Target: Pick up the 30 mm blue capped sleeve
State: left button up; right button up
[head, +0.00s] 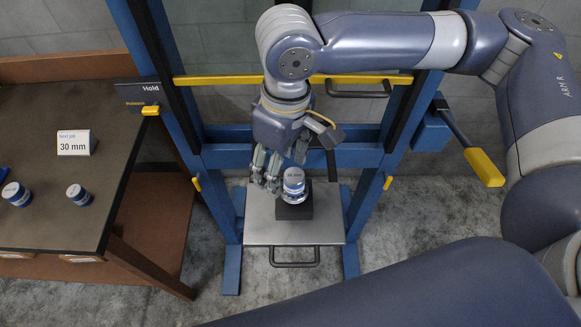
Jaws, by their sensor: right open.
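A capped sleeve (293,186), silver and blue with a pale lettered top, stands upright on a dark block in the press frame; its lettering is too small to read surely. My right gripper (272,172) is open, fingers pointing down, just left of and behind the sleeve in the press. I cannot tell whether a finger touches it. My left gripper is not in view.
The dark block (294,211) rests on a grey plate (260,230) between blue press posts (178,90). A yellow bar (220,79) crosses behind my right arm. A yellow-handled lever (484,168) sticks out at right. A card reading 30 mm (74,143) stands on the dark table (60,108).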

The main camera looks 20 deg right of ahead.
aim_at(294, 175)
jog(key=shift+w+d+r+m+h, duration=0.15)
jog(key=shift+w+d+r+m, duration=0.25)
jog(key=shift+d, duration=0.25)
jog(key=shift+w+d+r+m+h, duration=0.2)
jog(key=shift+w+d+r, duration=0.1)
jog(key=shift+d+r, duration=0.25)
notch_tip(294, 175, down, 5)
jog(key=shift+d+f, duration=0.1)
jog(key=shift+w+d+f+p, duration=0.1)
jog(key=shift+f+p, duration=0.35)
jog(key=shift+f, duration=0.15)
jog(key=f, duration=0.4)
jog(key=shift+w+d+f+p, duration=0.1)
jog(key=shift+w+d+p, duration=0.1)
jog(key=shift+p, duration=0.2)
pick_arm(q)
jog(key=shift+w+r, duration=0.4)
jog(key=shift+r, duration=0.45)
pick_arm(e)
jog(key=c, duration=1.4)
